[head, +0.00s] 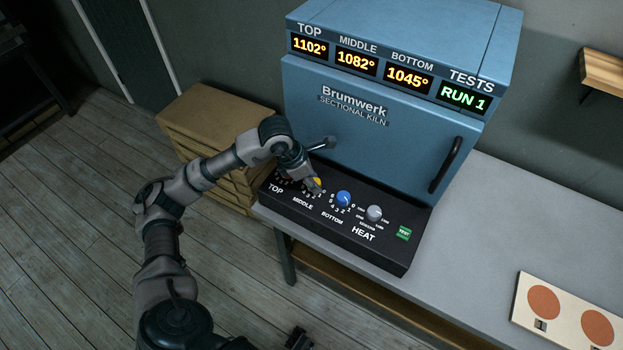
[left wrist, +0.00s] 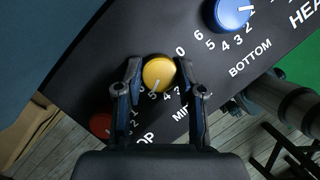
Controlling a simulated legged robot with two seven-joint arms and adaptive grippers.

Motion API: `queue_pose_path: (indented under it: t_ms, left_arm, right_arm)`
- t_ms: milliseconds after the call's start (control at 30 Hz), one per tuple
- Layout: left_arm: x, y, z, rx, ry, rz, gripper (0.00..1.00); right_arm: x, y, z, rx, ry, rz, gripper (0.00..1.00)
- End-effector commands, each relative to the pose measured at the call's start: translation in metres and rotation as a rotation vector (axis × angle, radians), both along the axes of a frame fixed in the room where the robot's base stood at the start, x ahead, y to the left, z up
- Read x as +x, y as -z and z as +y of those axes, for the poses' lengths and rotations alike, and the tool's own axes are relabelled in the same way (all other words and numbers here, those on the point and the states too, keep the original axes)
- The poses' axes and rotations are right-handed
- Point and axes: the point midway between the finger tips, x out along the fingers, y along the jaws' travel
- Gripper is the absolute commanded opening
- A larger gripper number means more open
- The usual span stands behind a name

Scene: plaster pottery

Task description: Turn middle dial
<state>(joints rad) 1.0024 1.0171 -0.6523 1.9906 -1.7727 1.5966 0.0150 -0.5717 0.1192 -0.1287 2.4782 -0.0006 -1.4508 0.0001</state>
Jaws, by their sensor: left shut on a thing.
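The middle dial (left wrist: 159,73) is a round yellow knob with a white pointer line, on the black control panel of the blue kiln. In the left wrist view its line points roughly toward the 5. It shows partly in the head view (head: 317,182), with my gripper covering some of it. My left gripper (head: 314,186) reaches down over it. In the left wrist view its two fingers (left wrist: 158,80) stand on either side of the knob, shut on it. A small dark part (head: 299,339) at the head view's bottom edge looks like my right gripper; its jaws are unclear.
The blue bottom dial (head: 344,198) and the grey heat dial (head: 374,213) sit to the right on the panel, then a green test button (head: 404,233). The red top dial (left wrist: 101,123) shows on the other side. The kiln's displays (head: 357,62) read 1102°, 1082°, 1045° and RUN 1.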

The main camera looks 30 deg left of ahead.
Motion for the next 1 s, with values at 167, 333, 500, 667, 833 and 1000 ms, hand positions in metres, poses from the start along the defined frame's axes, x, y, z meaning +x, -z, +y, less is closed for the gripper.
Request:
queue_pose_path:
  t_ms: [167, 333, 500, 667, 833, 1000]
  left_arm:
    - [0.001, -0.004, 0.0, 0.002, -0.169, -0.008, 0.04]
    - [0.001, -0.004, 0.0, 0.001, -0.325, -0.01, 0.04]
    - [0.001, -0.004, -0.001, 0.0, -0.461, -0.009, 0.04]
    - [0.001, -0.003, -0.001, -0.001, -0.565, -0.008, 0.04]
    - [0.001, -0.003, -0.001, -0.002, -0.639, -0.009, 0.04]
    - [0.001, -0.003, -0.001, -0.001, -0.681, -0.009, 0.03]
  right_arm:
    - [-0.021, -0.002, -0.006, -0.021, 0.006, 0.095, 0.4]
    - [-0.025, 0.006, -0.008, -0.028, 0.008, 0.13, 0.4]
    - [-0.022, 0.016, -0.007, -0.028, 0.006, 0.13, 0.4]
    - [-0.02, 0.023, -0.007, -0.028, 0.006, 0.13, 0.4]
    - [-0.018, 0.029, -0.007, -0.028, 0.006, 0.132, 0.4]
    - [-0.018, 0.032, -0.007, -0.029, 0.006, 0.133, 0.4]
